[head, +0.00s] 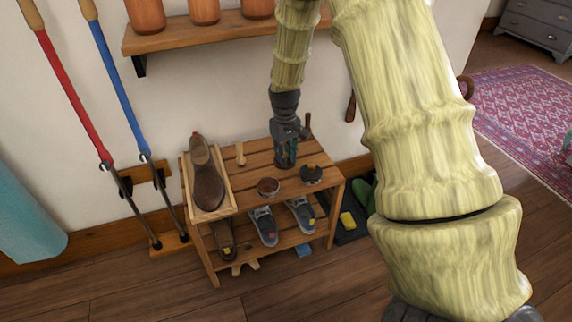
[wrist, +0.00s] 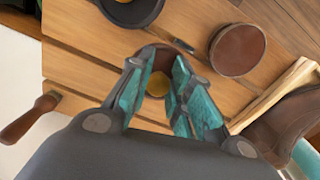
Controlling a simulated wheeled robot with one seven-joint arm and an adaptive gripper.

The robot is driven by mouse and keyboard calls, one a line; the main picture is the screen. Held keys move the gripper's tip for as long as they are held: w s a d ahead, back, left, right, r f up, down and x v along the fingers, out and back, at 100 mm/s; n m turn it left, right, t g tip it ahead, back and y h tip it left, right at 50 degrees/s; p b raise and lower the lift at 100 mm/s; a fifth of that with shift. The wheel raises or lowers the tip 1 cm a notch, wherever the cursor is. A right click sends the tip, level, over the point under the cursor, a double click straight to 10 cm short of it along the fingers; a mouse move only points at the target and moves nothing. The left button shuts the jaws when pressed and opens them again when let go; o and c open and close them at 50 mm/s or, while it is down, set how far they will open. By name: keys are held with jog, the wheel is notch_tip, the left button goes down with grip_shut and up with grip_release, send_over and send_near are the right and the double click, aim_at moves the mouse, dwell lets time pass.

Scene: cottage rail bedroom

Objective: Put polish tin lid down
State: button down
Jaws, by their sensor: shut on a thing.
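My gripper (head: 285,163) points down over the top of the slatted wooden shoe rack (head: 252,170), behind two round tins. In the wrist view its teal fingers (wrist: 160,100) are closed on a small round brown piece with a yellowish middle, which looks like the polish tin lid (wrist: 158,84). The fingers hide much of it, and I cannot tell whether it touches the slats. A reddish-brown round tin (head: 268,187) stands in front of the gripper, also in the wrist view (wrist: 237,52). A black round tin (head: 311,174) stands to its right, partly visible in the wrist view (wrist: 132,12).
A small wooden brush (head: 240,154) lies near the wall. Several shoes fill the lower shelf. A wall shelf (head: 205,38) with pots hangs above. Bare slats show around the gripper.

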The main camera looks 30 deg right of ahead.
jog(key=shift+w+d+f+b, duration=0.1)
jog(key=shift+f+b, duration=0.75)
jog(key=shift+f, duration=0.95)
jog(key=shift+r, duration=0.1)
jog(key=c, duration=1.7)
grip_release()
jog(key=o, duration=0.4)
